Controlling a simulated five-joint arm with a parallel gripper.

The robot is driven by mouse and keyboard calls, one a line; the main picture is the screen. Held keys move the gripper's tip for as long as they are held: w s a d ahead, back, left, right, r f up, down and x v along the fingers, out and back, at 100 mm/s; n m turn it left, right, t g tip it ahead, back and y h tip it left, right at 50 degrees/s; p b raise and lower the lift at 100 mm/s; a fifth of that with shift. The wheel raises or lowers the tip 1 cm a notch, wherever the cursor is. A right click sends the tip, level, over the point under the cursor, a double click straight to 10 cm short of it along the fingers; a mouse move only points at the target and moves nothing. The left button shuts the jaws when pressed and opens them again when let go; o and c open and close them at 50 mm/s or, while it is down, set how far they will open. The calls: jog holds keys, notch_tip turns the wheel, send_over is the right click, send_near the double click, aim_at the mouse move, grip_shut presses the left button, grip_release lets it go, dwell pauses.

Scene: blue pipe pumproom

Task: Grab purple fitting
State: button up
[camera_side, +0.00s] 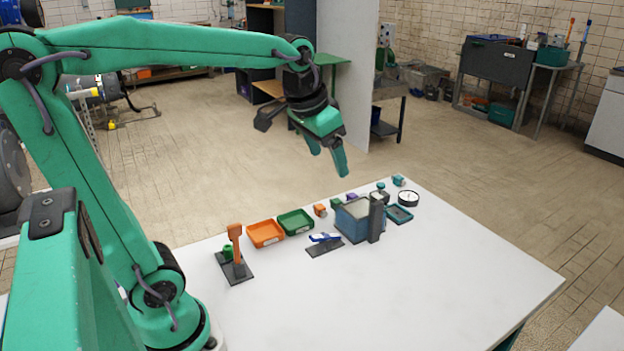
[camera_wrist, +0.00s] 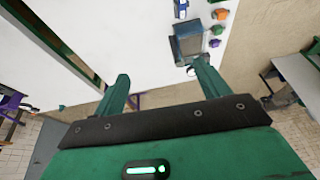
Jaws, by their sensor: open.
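The purple fitting (camera_side: 352,196) is small and sits on the white table behind the blue-grey box, partly hidden by it in the side view. It also shows in the wrist view as a small purple piece (camera_wrist: 214,43) near the table edge, right of the box. A green fitting stands beside it. My gripper (camera_side: 328,160) is open and empty, high above the far part of the table. In the wrist view its two fingers (camera_wrist: 162,70) are spread apart, with the purple fitting beyond and to the right of the right fingertip.
The blue-grey box (camera_side: 352,222) with a dark post stands close to the fitting. Green (camera_side: 336,203) and orange (camera_side: 320,210) fittings line up to its left. Orange (camera_side: 265,233) and green (camera_side: 295,222) trays lie further left. A round gauge (camera_side: 408,198) sits right. The front table is clear.

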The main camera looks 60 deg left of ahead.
jog(key=w+a+g, duration=0.1)
jog(key=w+a, duration=0.3)
jog(key=w, duration=0.5)
jog(key=g, duration=0.3)
send_over(353, 195)
jog(key=shift+h, duration=0.3)
notch_tip(353, 195, down, 20)
jog(key=shift+d+f, duration=0.1)
jog(key=shift+f, duration=0.05)
jog(key=shift+a+f, duration=0.25)
jog(key=shift+f, duration=0.2)
jog(key=shift+d+f, duration=0.1)
jog(key=shift+f, duration=3.8)
